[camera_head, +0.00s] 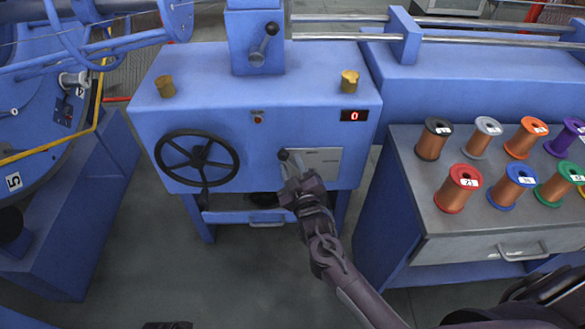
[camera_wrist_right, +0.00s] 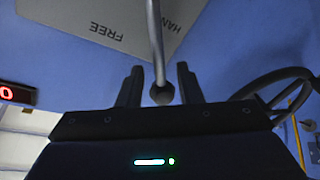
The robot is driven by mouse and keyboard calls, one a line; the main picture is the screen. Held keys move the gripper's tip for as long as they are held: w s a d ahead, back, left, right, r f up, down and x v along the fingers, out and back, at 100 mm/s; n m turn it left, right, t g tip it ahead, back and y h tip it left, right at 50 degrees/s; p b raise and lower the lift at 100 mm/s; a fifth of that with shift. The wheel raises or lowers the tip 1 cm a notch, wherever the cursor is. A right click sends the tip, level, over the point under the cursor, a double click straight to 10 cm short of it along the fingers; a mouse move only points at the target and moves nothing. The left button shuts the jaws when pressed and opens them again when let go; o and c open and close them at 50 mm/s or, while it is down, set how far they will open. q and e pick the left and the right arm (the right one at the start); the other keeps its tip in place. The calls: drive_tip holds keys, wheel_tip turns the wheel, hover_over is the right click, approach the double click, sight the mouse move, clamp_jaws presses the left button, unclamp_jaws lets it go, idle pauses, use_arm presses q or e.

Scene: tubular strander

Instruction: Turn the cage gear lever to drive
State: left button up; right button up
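A lever with a dark ball knob (camera_head: 283,155) stands out from a grey plate (camera_head: 322,160) on the front of the blue cabinet (camera_head: 235,125). In the right wrist view the plate (camera_wrist_right: 118,22) shows the words FREE and HAND, upside down; no other word shows. My right gripper (camera_head: 290,178) is at this lever. Its two fingers (camera_wrist_right: 160,88) stand open on either side of the metal rod and knob (camera_wrist_right: 162,94), with a gap on both sides. My left gripper cannot be made out; only a dark sliver shows at the bottom edge.
A black handwheel (camera_head: 197,160) is left of the plate. A second lever (camera_head: 264,45) sits on the upright box above. A red display (camera_head: 354,115) reads 0. Several wire spools, one red (camera_head: 457,189), stand on the right-hand bench (camera_head: 450,226). The floor in front is clear.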

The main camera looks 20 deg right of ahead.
clamp_jaws()
